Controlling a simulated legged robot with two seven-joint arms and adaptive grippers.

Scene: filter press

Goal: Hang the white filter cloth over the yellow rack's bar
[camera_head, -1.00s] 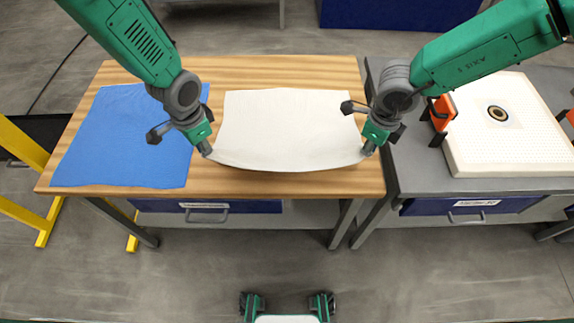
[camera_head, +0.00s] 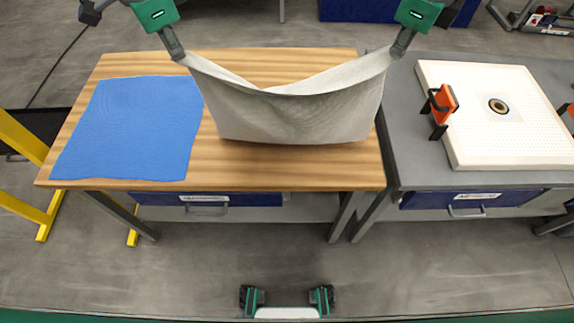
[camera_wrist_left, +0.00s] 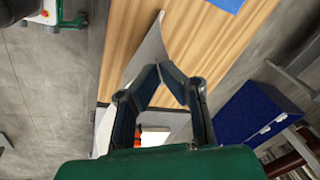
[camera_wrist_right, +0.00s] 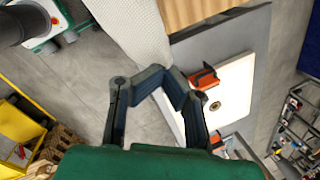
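The white filter cloth (camera_head: 295,112) hangs between my two grippers above the wooden table, its top edge sagging in the middle. My left gripper (camera_head: 176,52) is shut on its upper left corner. My right gripper (camera_head: 401,46) is shut on its upper right corner. The cloth also shows at the fingertips in the left wrist view (camera_wrist_left: 150,50) and in the right wrist view (camera_wrist_right: 140,30). The yellow rack (camera_head: 22,140) stands at the left edge of the head view, only partly in view. Its bar cannot be made out.
A blue cloth (camera_head: 132,130) lies flat on the left of the wooden table (camera_head: 240,178). At right, a white perforated filter plate (camera_head: 500,140) with a central hole lies on a grey table (camera_head: 408,160), with orange-and-black clamps (camera_head: 442,105) at its sides.

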